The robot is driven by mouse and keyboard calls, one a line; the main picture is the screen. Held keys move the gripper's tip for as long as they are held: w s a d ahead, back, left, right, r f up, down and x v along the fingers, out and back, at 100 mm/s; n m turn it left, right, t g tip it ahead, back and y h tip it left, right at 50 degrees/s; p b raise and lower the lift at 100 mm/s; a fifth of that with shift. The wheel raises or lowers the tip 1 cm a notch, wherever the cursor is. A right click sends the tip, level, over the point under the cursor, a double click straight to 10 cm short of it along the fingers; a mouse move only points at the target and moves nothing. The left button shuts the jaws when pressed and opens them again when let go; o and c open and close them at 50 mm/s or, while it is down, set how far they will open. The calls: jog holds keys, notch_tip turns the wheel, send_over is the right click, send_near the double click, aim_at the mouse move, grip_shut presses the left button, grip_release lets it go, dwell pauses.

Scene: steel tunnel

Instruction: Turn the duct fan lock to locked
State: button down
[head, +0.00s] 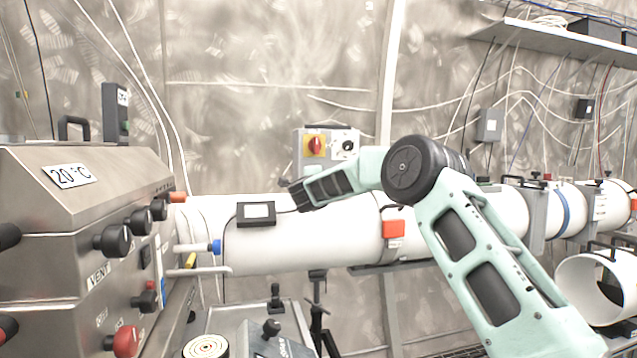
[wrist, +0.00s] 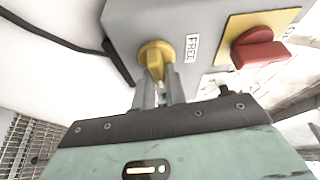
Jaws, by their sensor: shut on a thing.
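The duct fan lock is a small yellow knob (wrist: 152,52) on the grey control box (wrist: 190,18) in the wrist view, with a "FREE" label (wrist: 192,47) beside it. My gripper (wrist: 158,84) is shut on the yellow knob's grip, one finger on each side. In the head view my gripper (head: 297,192) reaches left to the lower part of the grey box (head: 300,160). The lock knob is hidden behind my gripper there.
A red rotary switch (head: 315,146) on a yellow plate and a dial (head: 348,146) sit on the same box. The white duct (head: 300,245) runs below it. A steel cabinet (head: 80,200) with several knobs stands at left.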

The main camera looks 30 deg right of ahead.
jog(key=shift+f+m, duration=0.1)
jog(key=shift+m, duration=0.4)
jog(key=c, duration=1.4)
grip_release()
jog(key=shift+c, duration=0.2)
jog(key=b+v, duration=0.3)
jog(key=v, duration=1.4)
jog(key=shift+s+r, duration=0.2)
jog(key=shift+r, duration=0.15)
jog(key=shift+y, duration=0.3)
